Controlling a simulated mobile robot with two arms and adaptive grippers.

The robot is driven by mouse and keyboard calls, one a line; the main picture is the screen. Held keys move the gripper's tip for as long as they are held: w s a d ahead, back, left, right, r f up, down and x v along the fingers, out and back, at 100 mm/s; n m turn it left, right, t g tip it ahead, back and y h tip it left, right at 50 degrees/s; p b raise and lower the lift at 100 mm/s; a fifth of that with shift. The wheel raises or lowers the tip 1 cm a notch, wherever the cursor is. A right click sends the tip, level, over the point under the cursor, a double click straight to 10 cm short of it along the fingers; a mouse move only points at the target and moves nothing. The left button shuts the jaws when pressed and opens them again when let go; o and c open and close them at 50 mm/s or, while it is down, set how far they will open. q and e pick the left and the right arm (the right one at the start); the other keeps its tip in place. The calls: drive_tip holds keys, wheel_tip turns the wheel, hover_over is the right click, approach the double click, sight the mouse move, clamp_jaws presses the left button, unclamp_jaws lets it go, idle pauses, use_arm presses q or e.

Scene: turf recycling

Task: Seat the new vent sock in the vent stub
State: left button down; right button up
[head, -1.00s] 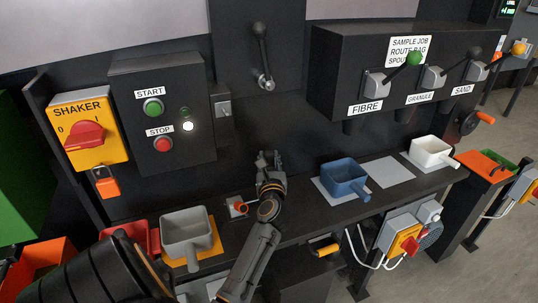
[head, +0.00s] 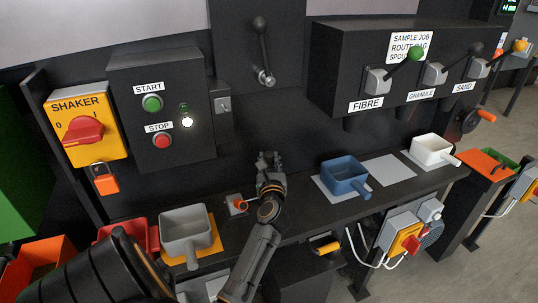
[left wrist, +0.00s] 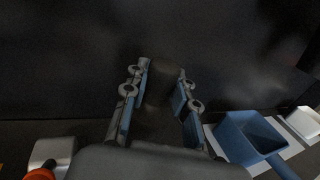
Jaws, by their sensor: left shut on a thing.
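My left gripper (head: 268,158) reaches over the dark bench, in front of the black back panel. In the left wrist view my left gripper (left wrist: 163,95) is closed around a dark, roughly cylindrical piece, which looks like the vent sock (left wrist: 161,80). The piece stands between the two finger pads, against a dark background. In the head view the gripper itself largely hides the piece. I cannot make out the vent stub in either view, nor whether the sock touches it. My right gripper is not in view.
On the bench, a grey scoop bin (head: 186,232) stands left of the gripper and a blue one (head: 343,172) right of it. A white bin (head: 431,148) stands farther right. A lever (head: 262,50) hangs above.

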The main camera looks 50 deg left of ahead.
use_arm(q)
drive_tip(key=shift+f+b, duration=2.2)
drive_tip(key=shift+f, duration=0.55)
drive_tip(key=c, duration=1)
unclamp_jaws()
drive_tip(key=shift+s+d, duration=0.15)
drive_tip(key=v, duration=0.7)
drive_tip(key=shift+d+r, duration=0.1)
drive_tip(key=shift+r, duration=0.05)
